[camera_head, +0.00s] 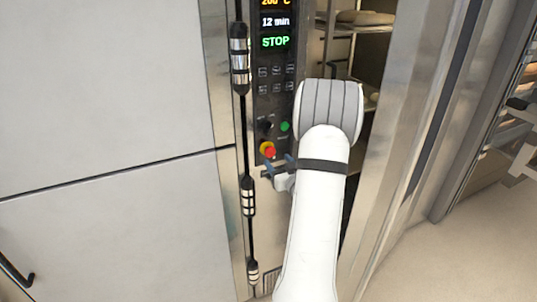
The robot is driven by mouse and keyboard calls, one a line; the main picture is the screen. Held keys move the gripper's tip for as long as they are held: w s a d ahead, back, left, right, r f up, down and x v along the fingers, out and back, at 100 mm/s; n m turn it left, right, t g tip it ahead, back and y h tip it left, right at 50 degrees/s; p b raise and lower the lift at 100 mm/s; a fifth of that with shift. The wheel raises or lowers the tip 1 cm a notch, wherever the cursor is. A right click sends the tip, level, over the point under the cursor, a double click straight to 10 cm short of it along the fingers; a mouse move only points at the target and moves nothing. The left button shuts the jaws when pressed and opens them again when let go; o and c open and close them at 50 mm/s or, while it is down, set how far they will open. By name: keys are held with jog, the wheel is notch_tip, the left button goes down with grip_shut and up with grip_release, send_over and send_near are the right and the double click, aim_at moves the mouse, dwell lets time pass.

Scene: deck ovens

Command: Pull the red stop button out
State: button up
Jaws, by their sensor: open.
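The red stop button (270,152) sits on a yellow base (264,147) low on the dark control panel (274,100). My gripper (272,171) is just below and slightly right of the button, its blue-tipped fingers near the button's lower edge. The fingers look apart, with nothing held between them. I cannot tell whether a finger touches the button. My white arm covers the area to the right of and below the panel. The panel display reads STOP in green.
A green button (285,127) and a black knob (267,125) sit just above the red button. A black vertical rod with metal fittings (240,60) runs close to the panel's left. Racks with bread (365,18) stand behind my arm. Floor shows at lower right.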

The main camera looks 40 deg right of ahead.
aim_at(271, 154)
jog(key=p+x, duration=0.1)
jog(key=x, duration=0.5)
jog(key=shift+s, duration=0.1)
jog(key=shift+c, duration=0.4)
grip_shut()
